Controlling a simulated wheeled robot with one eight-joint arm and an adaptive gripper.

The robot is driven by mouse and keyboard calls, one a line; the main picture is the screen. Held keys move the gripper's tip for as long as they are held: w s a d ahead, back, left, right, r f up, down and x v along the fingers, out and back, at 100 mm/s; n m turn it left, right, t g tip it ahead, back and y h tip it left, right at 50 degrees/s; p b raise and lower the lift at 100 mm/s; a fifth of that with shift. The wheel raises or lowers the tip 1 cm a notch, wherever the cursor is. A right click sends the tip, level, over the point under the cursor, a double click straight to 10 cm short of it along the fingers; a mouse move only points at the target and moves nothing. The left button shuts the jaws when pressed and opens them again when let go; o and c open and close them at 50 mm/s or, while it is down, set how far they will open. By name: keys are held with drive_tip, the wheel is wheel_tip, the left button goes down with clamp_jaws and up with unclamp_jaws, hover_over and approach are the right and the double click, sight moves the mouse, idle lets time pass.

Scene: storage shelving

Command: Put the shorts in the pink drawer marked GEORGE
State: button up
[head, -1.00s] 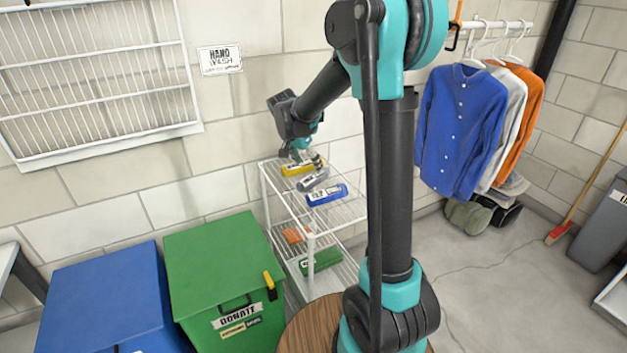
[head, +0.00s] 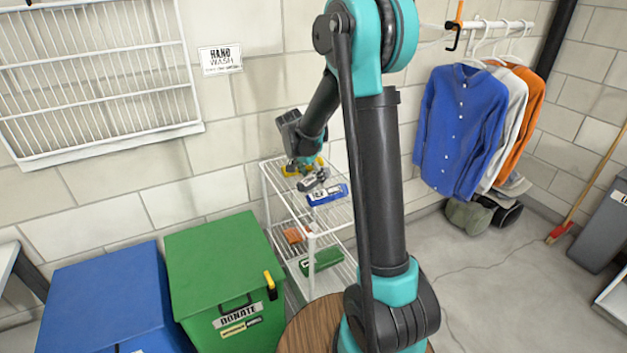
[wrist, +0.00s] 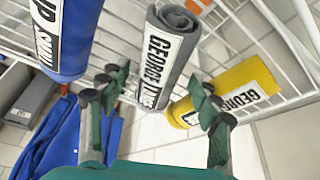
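My gripper (head: 308,178) is over the top level of the white wire rack. In the wrist view my gripper (wrist: 163,90) is open, its two fingers spread. A grey rolled cloth (wrist: 166,60) labelled GEORGE lies ahead of and partly between them; its second word is hard to read. It also shows in the head view (head: 314,181), below the fingers. A yellow roll (wrist: 228,92), also labelled GEORGE, lies to its right, partly behind the right finger. A blue roll (wrist: 66,35) lies to its left. I cannot tell which roll is the shorts. No pink drawer is in view.
The wire rack (head: 283,222) holds an orange item (head: 296,235) and a green roll (head: 321,261) lower down. A green DONATE bin (head: 215,265) and a blue bin (head: 105,295) stand left. Shirts (head: 462,125) hang right. Floor at right is mostly clear.

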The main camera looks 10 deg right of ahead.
drive_tip(key=c, duration=1.2)
drive_tip(key=shift+o, duration=0.2)
drive_tip(key=shift+r, duration=0.1)
